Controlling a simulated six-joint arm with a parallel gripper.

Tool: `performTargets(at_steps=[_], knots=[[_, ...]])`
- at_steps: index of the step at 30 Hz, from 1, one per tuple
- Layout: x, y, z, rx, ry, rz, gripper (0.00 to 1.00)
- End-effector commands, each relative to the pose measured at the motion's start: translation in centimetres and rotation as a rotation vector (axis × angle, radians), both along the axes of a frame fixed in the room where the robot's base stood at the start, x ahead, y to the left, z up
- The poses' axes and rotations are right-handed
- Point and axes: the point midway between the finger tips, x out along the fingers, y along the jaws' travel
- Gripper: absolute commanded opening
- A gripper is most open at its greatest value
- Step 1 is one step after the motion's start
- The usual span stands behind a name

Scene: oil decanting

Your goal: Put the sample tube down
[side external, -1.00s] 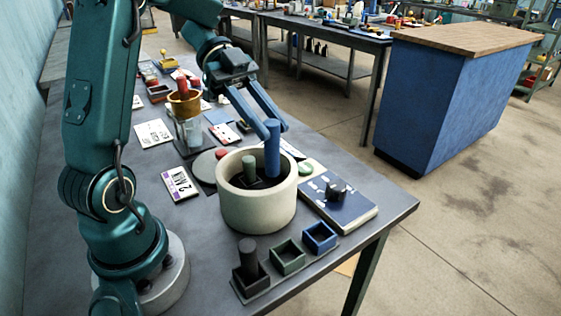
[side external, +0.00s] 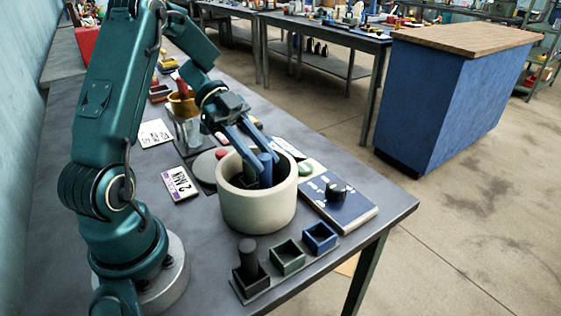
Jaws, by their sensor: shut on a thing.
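My gripper (side external: 260,167) is shut on a blue tube (side external: 264,164) and points down into a round cream pot (side external: 258,212). The tube's upper part shows between the fingers; its lower end is hidden inside the pot, so I cannot tell whether it touches the bottom. A green tube in the pot is mostly hidden behind my fingers. In front of the pot is a rack of three square holders: a black one with a black tube (side external: 247,254) upright in it, an empty green one (side external: 288,257) and an empty blue one (side external: 320,237).
A dark blue book (side external: 352,212) with a black knob-like object (side external: 336,191) lies right of the pot. A white label card (side external: 180,184) lies left of it. A glass jar with a yellow funnel (side external: 184,103) stands behind. The table's right edge is near the book.

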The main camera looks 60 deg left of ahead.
Motion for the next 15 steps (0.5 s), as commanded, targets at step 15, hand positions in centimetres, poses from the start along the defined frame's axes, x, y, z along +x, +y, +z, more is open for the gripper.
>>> performTargets(at_steps=[15], knots=[[0.0, 0.0, -4.0, 0.000, -0.001, 0.000, 0.00]])
